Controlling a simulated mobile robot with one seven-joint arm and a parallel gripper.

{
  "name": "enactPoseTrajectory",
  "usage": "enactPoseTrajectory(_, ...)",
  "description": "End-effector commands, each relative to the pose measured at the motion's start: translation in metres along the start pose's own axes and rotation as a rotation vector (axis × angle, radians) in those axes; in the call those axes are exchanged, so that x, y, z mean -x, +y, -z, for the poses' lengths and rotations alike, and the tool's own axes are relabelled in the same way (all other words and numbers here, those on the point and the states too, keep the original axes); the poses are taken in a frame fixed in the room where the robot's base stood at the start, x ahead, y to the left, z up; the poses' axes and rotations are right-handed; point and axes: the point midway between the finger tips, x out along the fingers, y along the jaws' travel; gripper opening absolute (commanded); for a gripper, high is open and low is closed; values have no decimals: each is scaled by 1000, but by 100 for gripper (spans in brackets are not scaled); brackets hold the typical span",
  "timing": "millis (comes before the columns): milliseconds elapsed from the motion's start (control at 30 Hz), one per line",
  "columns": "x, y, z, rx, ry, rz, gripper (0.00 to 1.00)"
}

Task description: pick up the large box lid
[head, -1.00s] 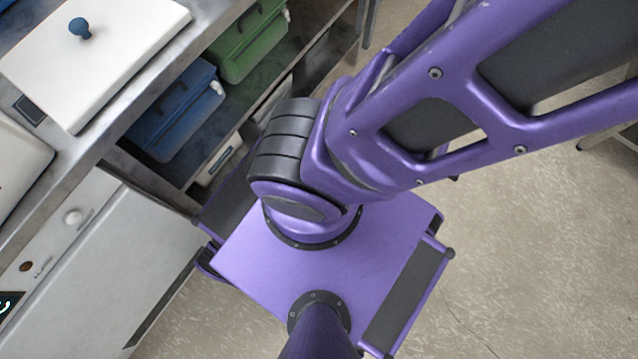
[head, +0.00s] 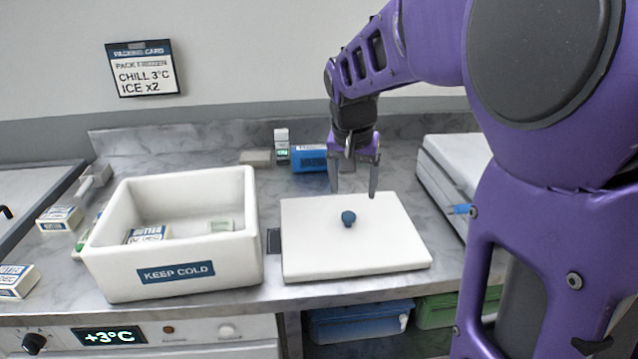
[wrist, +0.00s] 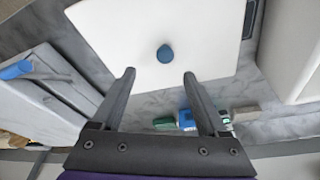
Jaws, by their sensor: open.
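The large box lid (head: 310,248) is a flat white slab with a round blue knob (head: 348,218) at its middle. It lies on the counter to the right of the white box marked KEEP COLD. In the wrist view the lid (wrist: 120,32) fills the upper middle, with its knob (wrist: 165,54) just beyond and between the fingertips. My gripper (head: 353,188) is open and empty, fingers pointing down, above the far edge of the lid and apart from it. It also shows open in the wrist view (wrist: 159,74).
A blue pack (head: 309,158) stands behind the lid. A grey-white case (head: 455,175) is close on the right. Blue (head: 345,322) and green (head: 435,309) bins sit below the counter.

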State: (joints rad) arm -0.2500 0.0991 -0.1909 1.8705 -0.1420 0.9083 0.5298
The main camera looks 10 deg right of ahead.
Motion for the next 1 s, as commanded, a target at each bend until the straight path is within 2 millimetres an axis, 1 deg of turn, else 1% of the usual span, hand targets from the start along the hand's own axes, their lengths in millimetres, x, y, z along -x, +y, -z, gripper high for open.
enactPoseTrajectory(33,-14,0,-2,1,-4,-3,76)
enactPoseTrajectory(100,-26,0,-1,1,-3,-2,76)
enactPoseTrajectory(200,-37,0,0,1,-1,-1,76)
enactPoseTrajectory(467,-51,-3,0,2,0,-1,76)
enactPoseTrajectory(633,-76,-9,1,2,-3,-2,76)
enactPoseTrajectory(733,-90,-9,2,1,-2,-1,76)
enactPoseTrajectory(800,-95,-9,2,1,-1,-1,76)
enactPoseTrajectory(1000,-95,-9,2,2,0,1,76)
